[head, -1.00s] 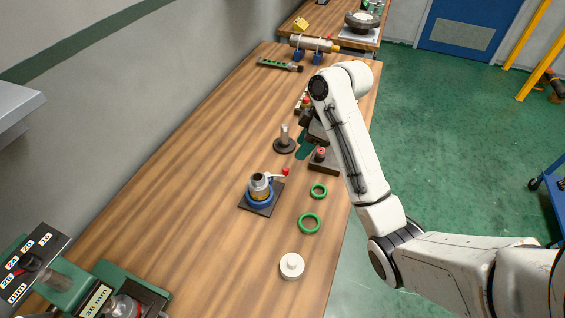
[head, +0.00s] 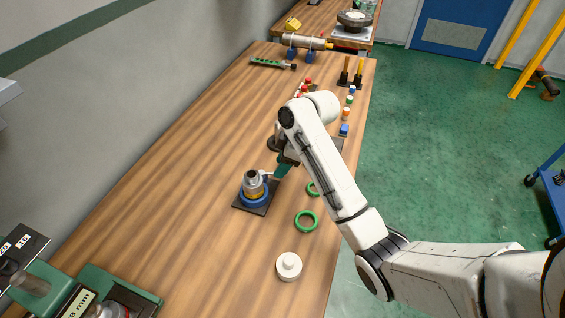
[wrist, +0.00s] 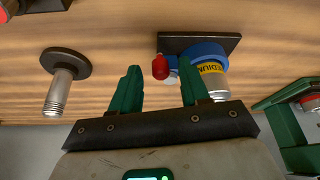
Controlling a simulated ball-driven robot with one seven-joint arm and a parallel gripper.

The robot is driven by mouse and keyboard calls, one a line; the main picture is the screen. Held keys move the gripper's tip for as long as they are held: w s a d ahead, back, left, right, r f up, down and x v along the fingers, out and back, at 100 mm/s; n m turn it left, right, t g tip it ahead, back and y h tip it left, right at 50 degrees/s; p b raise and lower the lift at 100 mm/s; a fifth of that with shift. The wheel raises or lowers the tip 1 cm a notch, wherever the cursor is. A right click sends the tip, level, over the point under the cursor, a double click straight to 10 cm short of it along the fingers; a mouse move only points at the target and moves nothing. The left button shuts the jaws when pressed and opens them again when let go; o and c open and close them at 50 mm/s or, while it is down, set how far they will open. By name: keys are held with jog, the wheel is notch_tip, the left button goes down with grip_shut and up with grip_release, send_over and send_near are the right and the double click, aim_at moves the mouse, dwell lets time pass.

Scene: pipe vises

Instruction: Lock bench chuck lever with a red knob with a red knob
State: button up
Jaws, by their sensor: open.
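The bench chuck (head: 255,188) stands on a dark square base plate on the wooden table, with a blue ring around its body and a grey top. In the wrist view the chuck (wrist: 210,75) shows a yellow band lettered "EDIUM". Its lever's red knob (wrist: 160,67) lies in the gap between my green fingertips in that view, nearer the right finger; I cannot tell whether it is at their depth. In the head view my gripper (head: 279,172) is just right of the chuck and hides the knob. My gripper (wrist: 160,80) is open and holds nothing.
A threaded post on a round dark base (wrist: 66,75) stands beside the chuck. A green device (wrist: 290,120) shows at the wrist view's right. The table left of the chuck is clear.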

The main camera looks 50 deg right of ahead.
jog(key=shift+c, duration=0.3)
grip_shut()
jog(key=shift+s+a+r+m+p, duration=0.2)
jog(key=shift+a+m+p, duration=0.3)
jog(key=shift+p, duration=0.6)
jog(key=shift+s+f+m+h+p, duration=0.2)
jog(key=shift+m+h+p, duration=0.2)
jog(key=shift+m, duration=0.3)
jog(key=shift+o, duration=0.3)
grip_release()
